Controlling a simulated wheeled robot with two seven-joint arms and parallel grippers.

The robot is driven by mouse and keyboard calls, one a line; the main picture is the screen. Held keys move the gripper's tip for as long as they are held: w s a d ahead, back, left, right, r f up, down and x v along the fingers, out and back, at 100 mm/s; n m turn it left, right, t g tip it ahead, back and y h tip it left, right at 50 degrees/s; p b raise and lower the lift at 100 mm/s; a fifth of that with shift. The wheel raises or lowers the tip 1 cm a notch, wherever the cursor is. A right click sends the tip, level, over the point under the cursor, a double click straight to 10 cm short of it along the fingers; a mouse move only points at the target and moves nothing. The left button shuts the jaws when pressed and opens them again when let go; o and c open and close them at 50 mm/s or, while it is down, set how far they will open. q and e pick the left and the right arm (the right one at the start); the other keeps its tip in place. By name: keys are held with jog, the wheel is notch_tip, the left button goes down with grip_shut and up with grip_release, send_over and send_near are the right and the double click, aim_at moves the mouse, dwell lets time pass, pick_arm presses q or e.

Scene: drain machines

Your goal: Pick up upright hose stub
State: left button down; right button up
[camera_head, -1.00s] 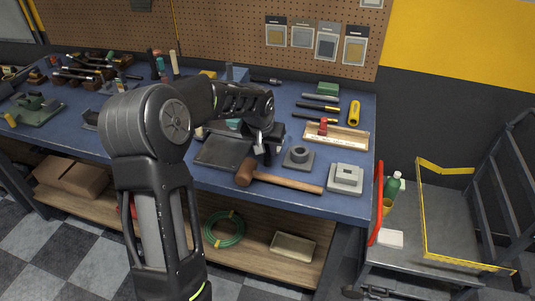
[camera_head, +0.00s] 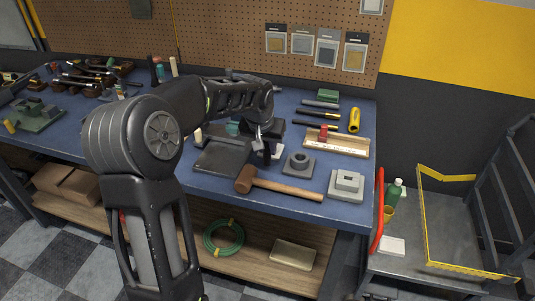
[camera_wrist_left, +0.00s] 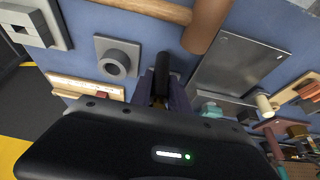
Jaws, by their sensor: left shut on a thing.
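My left gripper (camera_head: 265,143) is over the blue workbench, between the dark flat tray and the block with a round socket. In the left wrist view it (camera_wrist_left: 161,92) is shut on a short black upright cylinder, which I take for the hose stub (camera_wrist_left: 162,68). The stub's dark lower part also shows below the gripper in the head view (camera_head: 267,154). I cannot tell whether the stub touches the bench or is just clear of it. The right gripper is not in view.
A wooden mallet (camera_head: 285,189) lies in front of the gripper. A grey block with a round socket (camera_head: 298,163) and a light grey block (camera_head: 346,185) are to the right. A dark tray (camera_head: 222,160) is to the left. A wooden tray (camera_head: 350,147) stands behind.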

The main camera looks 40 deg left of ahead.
pick_arm(q)
jog(key=s+d+b, duration=0.2)
jog(key=s, duration=0.6)
jog(key=s+d+b, duration=0.2)
jog(key=s+d, duration=0.1)
jog(key=s, duration=0.5)
jog(key=shift+s+d+f, duration=0.15)
jog(key=shift+s+d, duration=0.05)
jog(key=shift+d, duration=0.15)
